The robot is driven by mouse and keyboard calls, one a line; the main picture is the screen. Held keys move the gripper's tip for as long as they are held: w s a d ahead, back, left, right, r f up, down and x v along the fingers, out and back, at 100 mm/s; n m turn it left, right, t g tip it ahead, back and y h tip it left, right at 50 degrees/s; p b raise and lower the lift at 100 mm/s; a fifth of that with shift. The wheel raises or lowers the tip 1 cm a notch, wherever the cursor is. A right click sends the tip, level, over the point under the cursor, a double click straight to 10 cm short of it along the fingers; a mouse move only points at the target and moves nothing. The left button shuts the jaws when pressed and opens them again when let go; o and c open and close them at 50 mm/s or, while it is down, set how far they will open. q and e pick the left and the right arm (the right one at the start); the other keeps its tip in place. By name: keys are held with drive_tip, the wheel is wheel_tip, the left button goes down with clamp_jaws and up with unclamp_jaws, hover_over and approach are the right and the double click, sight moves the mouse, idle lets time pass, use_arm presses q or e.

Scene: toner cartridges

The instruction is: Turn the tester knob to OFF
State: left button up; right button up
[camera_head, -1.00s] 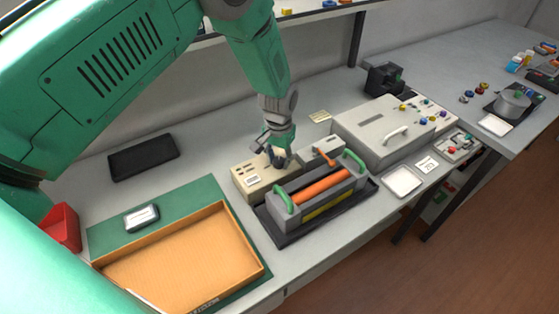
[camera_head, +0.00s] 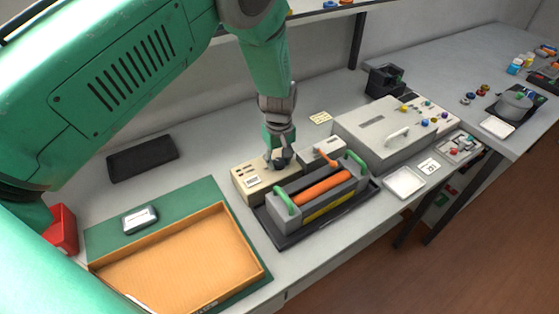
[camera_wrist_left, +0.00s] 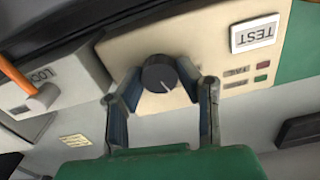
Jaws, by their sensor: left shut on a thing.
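The tester (camera_head: 250,181) is a beige box on the bench, behind the grey cartridge holder. Its dark round knob (camera_wrist_left: 159,73) shows in the left wrist view, with a pale mark near its lower right edge. I cannot read any OFF label. My left gripper (camera_head: 279,163) reaches down onto the tester's top. In the left wrist view its two fingers (camera_wrist_left: 167,84) stand on either side of the knob, shut on it. The tester's TEST label (camera_wrist_left: 255,34) appears upside down. My right gripper is not in view.
The grey holder with an orange roller (camera_head: 322,187) stands close in front of the tester. A unit with an orange lever (camera_wrist_left: 40,92) is beside it. An orange tray (camera_head: 180,258) lies at front left, and a large grey box (camera_head: 375,128) stands to the right.

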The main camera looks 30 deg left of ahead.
sight(281, 161)
use_arm(q)
drive_tip(key=n, duration=0.5)
drive_tip(key=shift+n, duration=2.5)
drive_tip(key=o, duration=1.1)
drive_tip(key=shift+w+d, duration=0.1)
drive_tip(key=shift+o, duration=0.2)
wheel_tip(281, 161, up, 12)
